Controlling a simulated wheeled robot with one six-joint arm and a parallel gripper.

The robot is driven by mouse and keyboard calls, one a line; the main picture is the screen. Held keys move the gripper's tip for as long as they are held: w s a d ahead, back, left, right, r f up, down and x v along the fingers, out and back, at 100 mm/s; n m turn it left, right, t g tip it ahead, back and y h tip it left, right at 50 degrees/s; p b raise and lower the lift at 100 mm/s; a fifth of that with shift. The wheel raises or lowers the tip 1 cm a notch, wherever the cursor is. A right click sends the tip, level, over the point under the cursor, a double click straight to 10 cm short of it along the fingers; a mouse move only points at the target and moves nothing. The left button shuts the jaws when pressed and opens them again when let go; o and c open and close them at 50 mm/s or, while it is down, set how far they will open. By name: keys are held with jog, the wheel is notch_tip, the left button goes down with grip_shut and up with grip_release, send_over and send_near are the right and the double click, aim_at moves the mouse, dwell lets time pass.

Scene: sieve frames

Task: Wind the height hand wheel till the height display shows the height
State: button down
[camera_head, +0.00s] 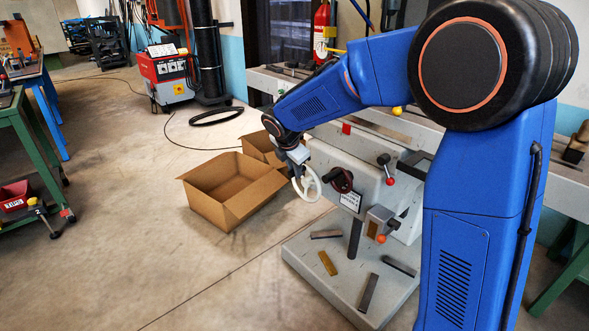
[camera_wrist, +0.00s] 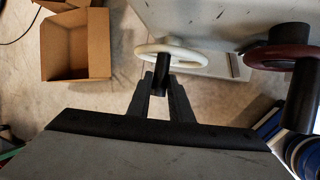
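The cream-white hand wheel (camera_head: 308,184) stands on the left side of the grey machine. It also shows in the wrist view (camera_wrist: 190,53), with a dark handle (camera_wrist: 161,76) sticking out from its rim towards me. My gripper (camera_wrist: 161,82) has its two fingers on either side of this handle, close against it, and looks shut on it. In the head view my gripper (camera_head: 299,168) is at the wheel's upper left. A small white plate with dark marks (camera_head: 350,201) sits right of the wheel. I cannot read it or tell whether it is the height display.
A dark red wheel (camera_head: 341,180) is close right of the white one and also shows in the wrist view (camera_wrist: 283,57). Red-knobbed levers (camera_head: 388,172) are farther right. Open cardboard boxes (camera_head: 221,208) stand left of the machine. Loose bars (camera_head: 369,293) lie on its base.

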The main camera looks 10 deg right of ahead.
jog(key=shift+s+d+f+m+t+y, duration=0.15)
jog(key=shift+s+d+t+y, duration=0.25)
jog(key=shift+s+t, duration=0.2)
jog(key=shift+s+d+f+m+t+y, duration=0.15)
jog(key=shift+s+d+t+y, duration=0.25)
jog(key=shift+t, duration=0.3)
jog(key=c, duration=1.6)
grip_release()
jog(key=shift+s+r, duration=0.1)
jog(key=v, duration=1.7)
jog(key=shift+a+r, duration=0.1)
jog(key=shift+r, duration=0.05)
